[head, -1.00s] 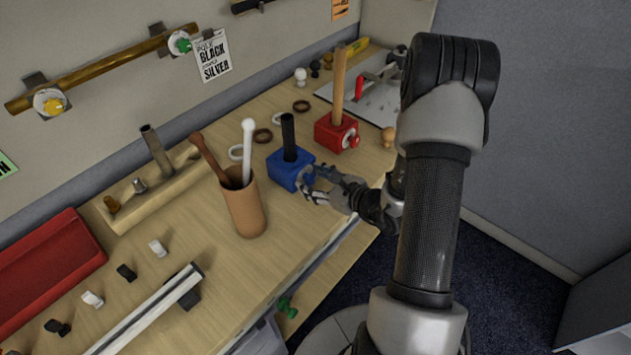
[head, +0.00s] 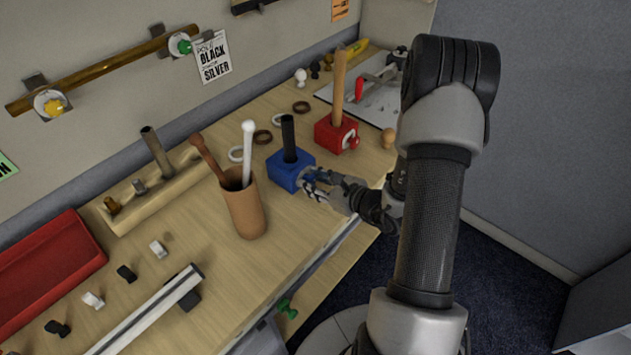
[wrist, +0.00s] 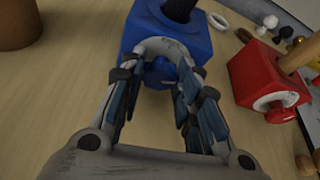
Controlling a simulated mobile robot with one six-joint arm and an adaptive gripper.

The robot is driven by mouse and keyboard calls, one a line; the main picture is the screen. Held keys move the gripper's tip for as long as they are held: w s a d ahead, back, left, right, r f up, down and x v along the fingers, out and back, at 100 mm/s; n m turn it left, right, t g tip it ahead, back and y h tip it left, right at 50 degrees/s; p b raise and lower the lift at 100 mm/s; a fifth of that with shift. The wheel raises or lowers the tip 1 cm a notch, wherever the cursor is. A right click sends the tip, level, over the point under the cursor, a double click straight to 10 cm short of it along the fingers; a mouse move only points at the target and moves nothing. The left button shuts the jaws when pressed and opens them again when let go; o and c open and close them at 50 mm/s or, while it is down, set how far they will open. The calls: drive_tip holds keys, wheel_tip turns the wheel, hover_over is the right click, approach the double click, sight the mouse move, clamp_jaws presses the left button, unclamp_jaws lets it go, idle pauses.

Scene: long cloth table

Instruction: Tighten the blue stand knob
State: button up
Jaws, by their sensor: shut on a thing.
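The blue stand (head: 284,172) is a block on the table with a dark rod (head: 289,138) standing upright in it. My gripper (head: 312,184) is at the stand's front side. In the wrist view the stand (wrist: 135,35) is at the top centre, and its blue knob (wrist: 160,72) sits between the fingers of my gripper (wrist: 162,85). The fingers are shut on the knob. The fingers hide part of it, and in the head view my gripper hides the knob.
A red stand (head: 328,134) with a wooden rod is to the right, and a brown cup (head: 245,207) with two sticks is to the left. Several rings, including a dark one (head: 262,136), lie behind. The table's front edge is close to my gripper.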

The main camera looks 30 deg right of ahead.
drive_tip(key=shift+d+r+m+y+p, duration=0.15)
drive_tip(key=shift+m+y+p, duration=0.45)
drive_tip(key=shift+m+p, duration=0.4)
drive_tip(key=shift+d+m+g+y+p, duration=0.1)
drive_tip(key=shift+m+g+y+p, duration=0.3)
drive_tip(key=shift+m+y+p, duration=0.45)
drive_tip(key=o, duration=1.1)
